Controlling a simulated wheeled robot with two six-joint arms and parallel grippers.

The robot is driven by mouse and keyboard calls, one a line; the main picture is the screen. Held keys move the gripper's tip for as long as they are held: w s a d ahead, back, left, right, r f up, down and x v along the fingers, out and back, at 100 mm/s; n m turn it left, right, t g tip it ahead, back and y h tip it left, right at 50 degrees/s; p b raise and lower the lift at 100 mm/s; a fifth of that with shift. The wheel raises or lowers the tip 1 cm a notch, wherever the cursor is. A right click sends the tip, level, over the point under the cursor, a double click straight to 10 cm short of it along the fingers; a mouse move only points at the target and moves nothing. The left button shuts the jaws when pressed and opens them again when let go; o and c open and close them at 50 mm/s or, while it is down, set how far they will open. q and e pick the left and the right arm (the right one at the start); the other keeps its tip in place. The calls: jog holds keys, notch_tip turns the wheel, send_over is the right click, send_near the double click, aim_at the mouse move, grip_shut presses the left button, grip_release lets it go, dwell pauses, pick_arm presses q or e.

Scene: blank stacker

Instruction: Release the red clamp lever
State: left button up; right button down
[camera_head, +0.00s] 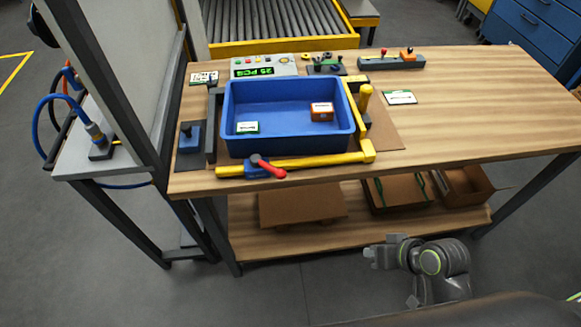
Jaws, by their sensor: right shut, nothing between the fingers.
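The red clamp lever (268,167) sits on a blue clamp body at the front edge of the wooden table, on a yellow bar (320,161). The lever slants down to the right along the bar. A blue tray (290,142) stands just behind the bar, with a white-and-green labelled item and an orange box in it. My right gripper (370,253) is low in front of the table, well below and to the right of the lever, apart from everything. It is shut and empty. My left gripper is not in view.
The wooden table (480,115) is clear on its right side. A yellow upright post (364,97) stands right of the tray. A lower shelf (360,218) holds cardboard boxes. A display box (264,67) stands behind the tray. A grey panel rises at the left.

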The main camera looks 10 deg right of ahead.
aim_at(268, 166)
jog(key=w+a+r+m+t+y, duration=0.1)
jog(key=w+a+r+m+y, duration=0.1)
jog(key=w+r+y, duration=0.3)
jog(key=w+a+r+m+t+y, duration=0.1)
jog(key=w+a+r+t+y, duration=0.1)
jog(key=w+r+y, duration=0.4)
jog(key=w+a+r, duration=0.1)
jog(key=w+r, duration=0.2)
jog(key=w, duration=0.1)
jog(key=shift+w+a+m+t, duration=0.25)
jog(key=shift+a+m+t, duration=0.05)
jog(key=shift+a+m, duration=0.1)
jog(key=shift+a+r, duration=0.1)
jog(key=p+x, duration=0.1)
jog(key=x, duration=0.2)
jog(key=p+x, duration=0.1)
jog(key=x, duration=0.5)
jog(key=shift+w+a+r+p, duration=0.2)
jog(key=shift+a+p, duration=0.1)
jog(key=shift+p, duration=0.1)
jog(key=shift+s+a+f+p, duration=0.2)
jog(key=shift+s+a+p, duration=0.2)
jog(key=shift+s+a, duration=0.2)
jog(key=shift+s+a+f+p, duration=0.2)
jog(key=shift+s+a+p, duration=0.15)
jog(key=shift+s+a, duration=0.2)
jog(key=shift+s+a+f, duration=0.2)
jog(key=shift+s+a, duration=0.1)
jog(key=shift+s+d, duration=0.1)
